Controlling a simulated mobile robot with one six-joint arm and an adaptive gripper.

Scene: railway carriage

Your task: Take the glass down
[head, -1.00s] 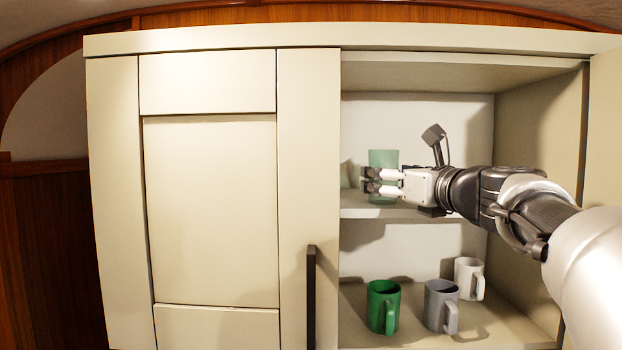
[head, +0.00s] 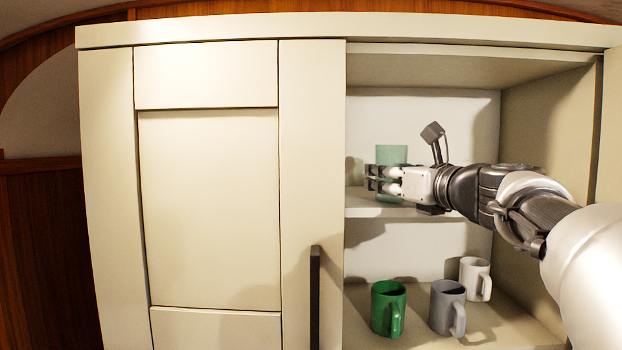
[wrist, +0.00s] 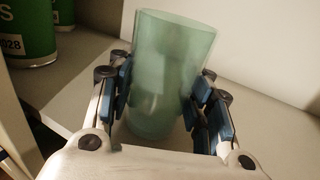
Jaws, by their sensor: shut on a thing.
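The glass (head: 391,154) is a green translucent tumbler at the upper shelf (head: 400,212) of the open cabinet. My gripper (head: 383,180) reaches in from the right and is shut on the glass. In the wrist view the glass (wrist: 168,75) stands between the blue finger pads, which press on it from both sides. Its rim tilts slightly in that picture. I cannot tell whether its base touches the shelf.
Green cans (wrist: 27,32) stand beside the glass in the wrist view. On the lower shelf are a green mug (head: 388,308), a grey mug (head: 447,306) and a white mug (head: 475,278). A closed door (head: 208,205) with a dark handle (head: 315,298) covers the left side.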

